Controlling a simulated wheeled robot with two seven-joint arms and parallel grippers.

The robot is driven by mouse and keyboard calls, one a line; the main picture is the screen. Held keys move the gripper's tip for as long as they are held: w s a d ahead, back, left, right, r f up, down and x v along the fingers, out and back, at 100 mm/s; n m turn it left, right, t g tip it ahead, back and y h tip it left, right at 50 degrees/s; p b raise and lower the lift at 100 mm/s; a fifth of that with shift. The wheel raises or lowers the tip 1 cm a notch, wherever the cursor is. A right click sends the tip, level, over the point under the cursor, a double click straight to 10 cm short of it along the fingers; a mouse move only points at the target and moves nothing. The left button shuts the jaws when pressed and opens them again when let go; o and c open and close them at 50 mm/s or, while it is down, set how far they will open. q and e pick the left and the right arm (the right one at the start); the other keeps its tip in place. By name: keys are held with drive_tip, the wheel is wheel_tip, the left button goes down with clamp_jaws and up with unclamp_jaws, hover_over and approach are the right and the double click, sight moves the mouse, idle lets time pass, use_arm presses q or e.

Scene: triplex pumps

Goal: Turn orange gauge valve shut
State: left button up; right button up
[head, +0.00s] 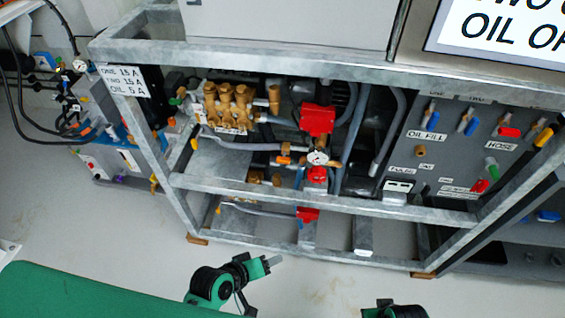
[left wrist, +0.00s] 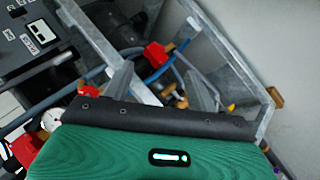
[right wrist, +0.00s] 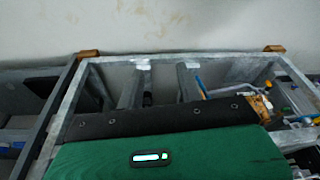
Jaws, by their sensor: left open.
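A small white gauge (head: 318,157) sits among the pump pipes inside the grey frame in the head view. A small orange handle (head: 284,160) is just left of it on the pipe; its exact turn is too small to tell. My left gripper (head: 266,264) is open and empty, low in front of the frame, well apart from the gauge. Its two fingers stand apart in the left wrist view (left wrist: 161,88). My right gripper shows apart fingers in the right wrist view (right wrist: 160,85), with nothing between them; in the head view only part of its arm shows at the bottom edge.
The frame's front rails (head: 330,203) cross below the gauge. Red valve parts (head: 317,120) and brass fittings (head: 228,102) crowd the gauge. A valve panel (head: 460,150) is at right. A green surface (head: 80,290) is at lower left. The floor before the frame is clear.

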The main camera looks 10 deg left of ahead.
use_arm(q)
drive_tip(key=w+d+r+n+t+h, duration=0.2)
drive_tip(key=w+d+r+n+t, duration=0.4)
drive_tip(key=n, duration=0.4)
drive_tip(key=n+t+y+p, duration=0.2)
drive_tip(key=n+t+y, duration=0.45)
drive_tip(key=n, duration=1.45)
approach(283, 163)
drive_tip(key=shift+g+y, duration=0.55)
drive_tip(key=shift+g, duration=0.3)
drive_tip(key=w, duration=0.3)
drive_tip(key=w+r, duration=0.1)
drive_tip(key=w, duration=0.2)
drive_tip(key=w+p, duration=0.1)
drive_tip(key=w, duration=0.2)
drive_tip(key=shift+w+d+r, duration=0.15)
drive_tip(key=shift+d+r, duration=0.1)
drive_tip(key=shift+r, duration=0.1)
use_arm(e)
wheel_tip(283, 163, down, 8)
drive_tip(key=s, duration=0.1)
drive_tip(key=shift+s+d+f+g, duration=0.15)
drive_tip(key=shift+s+g, duration=0.05)
drive_tip(key=shift+g, duration=0.2)
use_arm(q)
drive_tip(key=c, duration=1)
